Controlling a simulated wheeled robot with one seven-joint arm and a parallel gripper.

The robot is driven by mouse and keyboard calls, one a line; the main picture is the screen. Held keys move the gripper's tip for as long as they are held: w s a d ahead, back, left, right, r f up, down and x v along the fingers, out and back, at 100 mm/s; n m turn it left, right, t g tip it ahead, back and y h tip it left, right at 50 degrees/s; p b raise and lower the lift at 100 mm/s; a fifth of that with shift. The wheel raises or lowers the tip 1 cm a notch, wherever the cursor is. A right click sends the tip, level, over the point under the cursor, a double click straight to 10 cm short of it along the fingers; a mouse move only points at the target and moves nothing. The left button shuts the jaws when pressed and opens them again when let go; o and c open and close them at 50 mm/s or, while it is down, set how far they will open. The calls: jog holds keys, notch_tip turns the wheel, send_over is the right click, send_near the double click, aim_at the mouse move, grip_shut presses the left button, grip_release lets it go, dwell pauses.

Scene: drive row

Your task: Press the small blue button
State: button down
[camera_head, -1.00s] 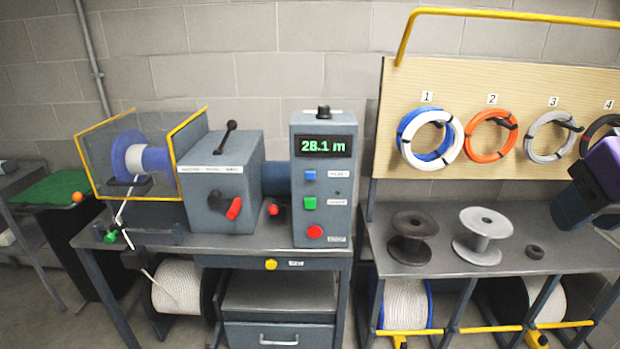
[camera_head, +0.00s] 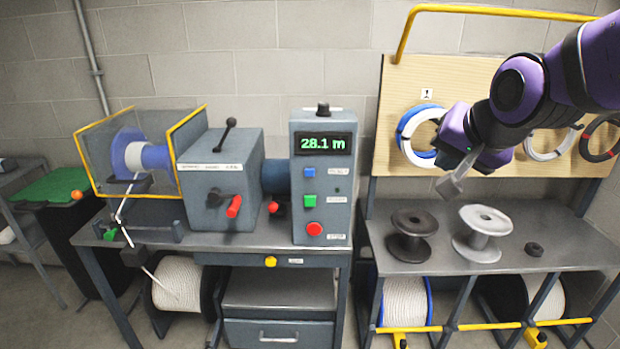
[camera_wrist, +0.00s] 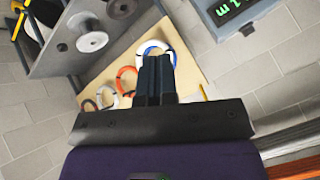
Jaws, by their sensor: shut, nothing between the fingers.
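The small blue button (camera_head: 309,173) is on the front of the upright grey control box (camera_head: 322,215), below the green display reading 28.1 m (camera_head: 324,144). A green button (camera_head: 309,200) and a round red button (camera_head: 314,229) sit below it. My gripper (camera_head: 450,187) is shut and empty, to the right of the box and apart from it, in front of the coil board. In the wrist view my shut fingers (camera_wrist: 154,75) point toward the coil board; part of the display shows at top right, and the blue button is not seen there.
The pegboard (camera_head: 440,75) with hanging cable coils stands behind my gripper. A dark spool (camera_head: 410,222) and a grey spool (camera_head: 482,220) stand on the right bench. A grey gearbox (camera_head: 215,190) with levers is left of the control box. Space before the box is clear.

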aim_at(310, 173)
jog(key=w+a+f+m+t+y, duration=0.2)
jog(key=w+a+f+m, duration=0.25)
jog(key=w+a, duration=0.3)
jog(key=w+a+f+m+t+y, duration=0.1)
jog(key=w+a+f+m+t, duration=0.1)
jog(key=w+a+f+m, duration=0.4)
jog(key=w+a+f+m+t+h, duration=0.1)
jog(key=a+f+m, duration=0.3)
jog(key=m, duration=0.6)
jog(key=w+a+f+m+t+h, duration=0.2)
jog(key=a+f+m+t+h, duration=0.1)
jog(key=m, duration=0.7)
jog(key=shift+w+a+f+t+h, duration=0.3)
jog(key=shift+a+f+t, duration=0.55)
jog(key=shift+f, duration=0.65)
jog(key=shift+a+m, duration=0.15)
jog(key=shift+m, duration=0.1)
jog(key=w, duration=1.4)
